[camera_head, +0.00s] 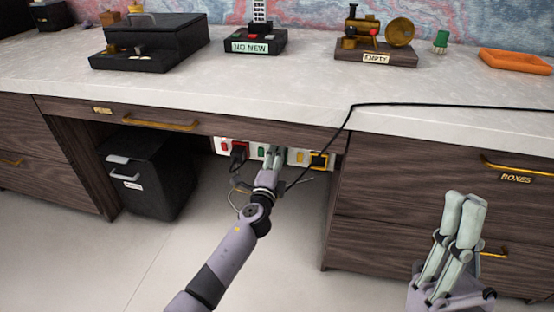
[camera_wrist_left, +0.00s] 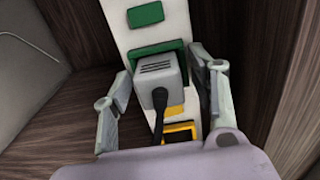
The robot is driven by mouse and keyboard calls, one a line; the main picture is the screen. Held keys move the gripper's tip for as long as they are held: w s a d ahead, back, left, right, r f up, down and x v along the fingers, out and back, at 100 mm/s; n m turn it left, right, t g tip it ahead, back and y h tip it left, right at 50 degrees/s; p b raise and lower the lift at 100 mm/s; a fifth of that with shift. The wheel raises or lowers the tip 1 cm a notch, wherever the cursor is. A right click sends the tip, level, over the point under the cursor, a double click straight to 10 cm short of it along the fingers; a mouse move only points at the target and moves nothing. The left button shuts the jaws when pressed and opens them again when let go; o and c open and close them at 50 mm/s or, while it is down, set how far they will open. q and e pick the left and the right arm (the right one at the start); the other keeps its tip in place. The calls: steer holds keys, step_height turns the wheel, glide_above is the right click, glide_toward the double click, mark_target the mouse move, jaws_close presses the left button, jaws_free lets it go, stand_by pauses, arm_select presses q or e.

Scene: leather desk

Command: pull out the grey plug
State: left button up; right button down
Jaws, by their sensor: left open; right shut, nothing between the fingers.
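My left gripper (camera_wrist_left: 163,82) is open, with one finger on each side of the plug. A small gap shows on the left side; whether the right finger touches is hard to tell. In the head view my left gripper (camera_head: 272,155) reaches under the desk to the strip (camera_head: 289,151) and largely hides the plug. My right gripper (camera_head: 463,212) is shut and empty, in front of the right-hand drawers.
A black plug (camera_head: 238,153) sits at the strip's red socket. A yellow-and-black fitting (camera_head: 319,161) is at its right end. A black cable (camera_head: 440,104) drapes over the desk edge. A black bin (camera_head: 150,172) stands under the desk, left of my left arm.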

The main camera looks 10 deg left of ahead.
arm_select(q)
steer(key=shift+c, duration=0.3)
stand_by(0.5)
steer(key=c, duration=1.1)
steer(key=o, duration=1.5)
steer(key=s, duration=1.2)
steer(key=shift+a, duration=0.2)
